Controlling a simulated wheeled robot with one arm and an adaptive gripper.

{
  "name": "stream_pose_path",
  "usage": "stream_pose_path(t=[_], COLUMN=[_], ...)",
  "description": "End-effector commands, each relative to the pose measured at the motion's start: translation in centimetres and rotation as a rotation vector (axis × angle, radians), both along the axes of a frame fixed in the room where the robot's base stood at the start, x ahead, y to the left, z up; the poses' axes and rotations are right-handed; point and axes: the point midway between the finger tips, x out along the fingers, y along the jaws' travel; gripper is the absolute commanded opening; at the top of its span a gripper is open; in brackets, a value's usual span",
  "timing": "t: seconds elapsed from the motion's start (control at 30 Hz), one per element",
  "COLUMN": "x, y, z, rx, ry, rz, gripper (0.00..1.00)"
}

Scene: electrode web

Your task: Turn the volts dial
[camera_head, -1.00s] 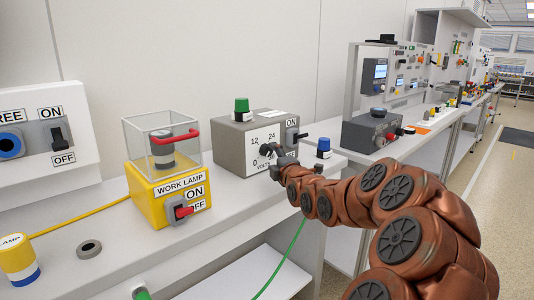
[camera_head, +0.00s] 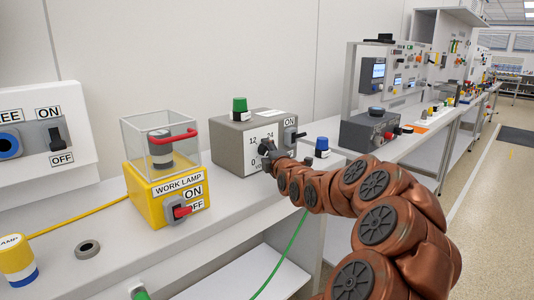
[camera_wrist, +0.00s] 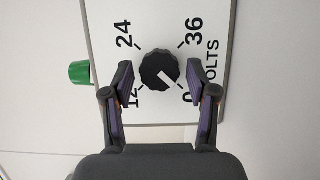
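The volts dial (camera_wrist: 160,70) is a black ribbed knob on the front of a grey box (camera_head: 232,150) marked 0, 12, 24 and 36. In the wrist view its white pointer line points toward the 0. My gripper (camera_wrist: 162,85) is open, with one finger on each side of the knob and a gap showing on both sides. In the head view my gripper (camera_head: 268,150) is at the box front and hides the dial and part of its scale.
A green knob (camera_head: 240,107) is on top of the box. A lever switch (camera_head: 291,137) is on its right, and a blue-topped part (camera_head: 322,147) stands beside it. A yellow work lamp box (camera_head: 168,190) with a clear cover stands left.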

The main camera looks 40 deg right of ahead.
Motion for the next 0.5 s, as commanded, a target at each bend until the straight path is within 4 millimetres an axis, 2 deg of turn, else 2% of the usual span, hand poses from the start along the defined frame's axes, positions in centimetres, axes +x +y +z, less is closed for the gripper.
stream_pose_path(t=[0.07, 0.43, 0.5], x=[0.00, -0.02, -0.02], y=[-0.01, -0.01, -0.01], z=[0.00, 0.00, 0.01], rx=[0.000, 0.000, 0.000], ry=[0.000, 0.000, 0.000], rz=[0.000, 0.000, 0.000], gripper=[0.46, 0.08, 0.06])
